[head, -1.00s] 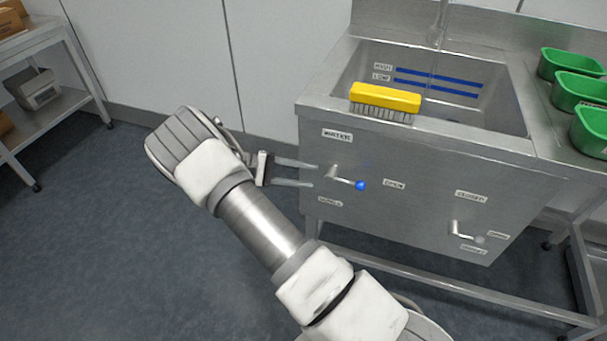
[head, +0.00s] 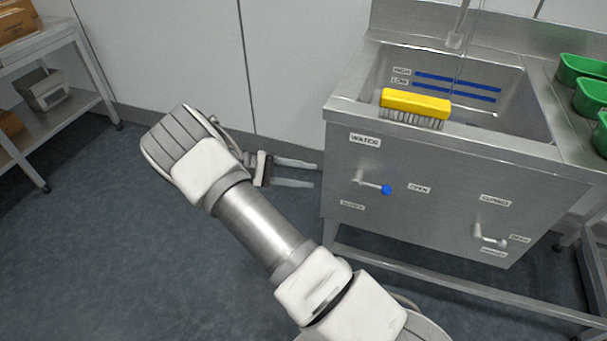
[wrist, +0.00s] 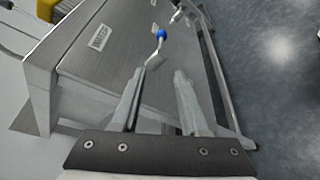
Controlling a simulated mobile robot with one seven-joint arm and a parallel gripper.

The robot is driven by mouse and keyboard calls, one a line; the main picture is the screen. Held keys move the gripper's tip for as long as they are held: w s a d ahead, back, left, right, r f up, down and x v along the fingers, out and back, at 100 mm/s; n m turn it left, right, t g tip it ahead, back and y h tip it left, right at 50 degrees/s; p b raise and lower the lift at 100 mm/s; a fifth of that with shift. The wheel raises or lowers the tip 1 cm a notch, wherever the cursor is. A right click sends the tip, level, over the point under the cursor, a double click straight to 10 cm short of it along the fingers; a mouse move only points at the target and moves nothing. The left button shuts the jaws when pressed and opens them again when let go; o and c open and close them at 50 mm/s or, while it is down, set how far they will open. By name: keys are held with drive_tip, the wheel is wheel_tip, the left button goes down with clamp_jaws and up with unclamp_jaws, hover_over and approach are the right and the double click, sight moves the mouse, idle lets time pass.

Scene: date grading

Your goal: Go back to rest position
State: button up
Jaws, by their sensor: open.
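My gripper (head: 304,174) is open and empty. In the head view it points right, a little to the left of the steel sink's front panel (head: 425,215). The water lever (head: 373,184) with a blue knob sits on that panel, apart from the fingertips. In the wrist view my gripper (wrist: 155,95) shows two separated fingers with nothing between them, and the blue-knobbed lever (wrist: 160,37) is beyond them.
A yellow brush (head: 415,104) lies on the sink's front rim. A second lever (head: 490,237) is lower right on the panel. Green bins (head: 590,97) stand at the right. A shelf rack (head: 75,98) stands at left. The floor (head: 120,245) at left is clear.

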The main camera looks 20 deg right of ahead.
idle(0.4)
drive_tip(key=s+r+m+t+y, duration=0.1)
drive_tip(key=s+r+t+y, duration=0.1)
drive_tip(key=s+r+y, duration=0.5)
drive_tip(key=s+r+m+t+y, duration=0.1)
drive_tip(key=s+r+y, duration=0.25)
drive_tip(key=r, duration=0.55)
drive_tip(key=s+a+r+t+y, duration=0.2)
drive_tip(key=s+r+t, duration=0.2)
drive_tip(key=s, duration=0.2)
drive_tip(key=s+a+r+t+y, duration=0.2)
drive_tip(key=s+r+t+y, duration=0.15)
drive_tip(key=s, duration=0.35)
wheel_tip(320, 180, up, 18)
drive_tip(key=h+p, duration=0.1)
drive_tip(key=p, duration=1.6)
drive_tip(key=shift+s+f+m, duration=0.15)
drive_tip(key=shift+m, duration=0.15)
drive_tip(key=shift+d, duration=0.15)
